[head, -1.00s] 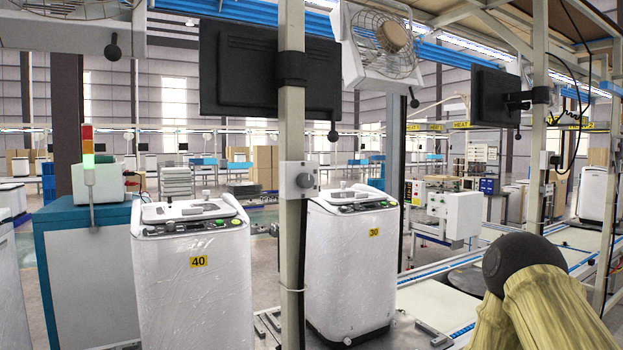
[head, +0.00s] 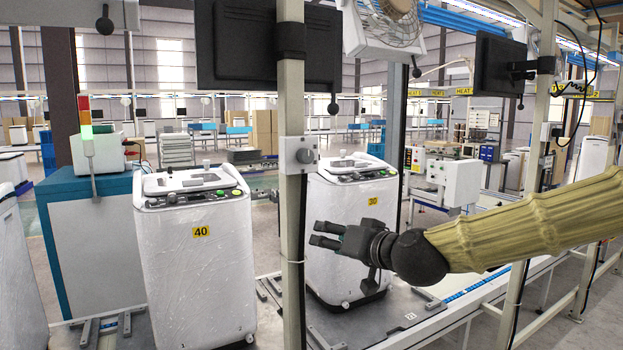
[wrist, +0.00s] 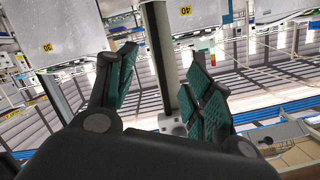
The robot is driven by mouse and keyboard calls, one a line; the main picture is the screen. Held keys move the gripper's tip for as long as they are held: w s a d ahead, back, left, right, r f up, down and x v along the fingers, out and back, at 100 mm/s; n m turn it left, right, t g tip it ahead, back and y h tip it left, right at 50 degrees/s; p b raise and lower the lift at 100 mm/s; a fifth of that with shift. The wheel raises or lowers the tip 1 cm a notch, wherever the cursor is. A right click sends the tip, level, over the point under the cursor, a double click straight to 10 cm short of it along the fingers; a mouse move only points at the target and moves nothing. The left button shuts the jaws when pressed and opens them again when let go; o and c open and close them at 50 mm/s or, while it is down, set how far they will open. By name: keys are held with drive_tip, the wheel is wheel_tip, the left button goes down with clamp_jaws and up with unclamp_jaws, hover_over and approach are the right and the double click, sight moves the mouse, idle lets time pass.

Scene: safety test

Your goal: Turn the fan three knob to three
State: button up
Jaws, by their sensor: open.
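A grey switch box (head: 293,153) with a round grey knob (head: 306,156) is mounted on a beige post. I cannot read the knob's setting or any fan number. A caged fan (head: 390,22) hangs at the top, right of the post. My gripper (head: 318,234) is open and empty, pointing left, below the box and just right of the post in the picture. In the wrist view, turned upside down, my gripper (wrist: 160,85) has its teal-padded fingers spread. The post stands between them, with the switch box (wrist: 172,124) at its lower end; nothing visibly touches it.
The beige post (head: 291,90) carries a black monitor (head: 245,45). Wrapped washing machines, numbered 40 (head: 200,265) and 30 (head: 335,265), stand behind on the line. A second post (head: 520,200) is at right, behind my arm. A signal tower (head: 86,125) glows green at left.

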drive_tip(key=t+y, duration=0.2)
approach(309, 158)
drive_tip(key=shift+n, duration=0.3)
drive_tip(key=shift+p+x, duration=2.55)
drive_tip(key=shift+x, duration=2.05)
drive_tip(key=shift+d+r, duration=0.1)
drive_tip(key=c, duration=1)
drive_tip(key=shift+c, duration=0.2)
drive_tip(key=shift+b, duration=0.3)
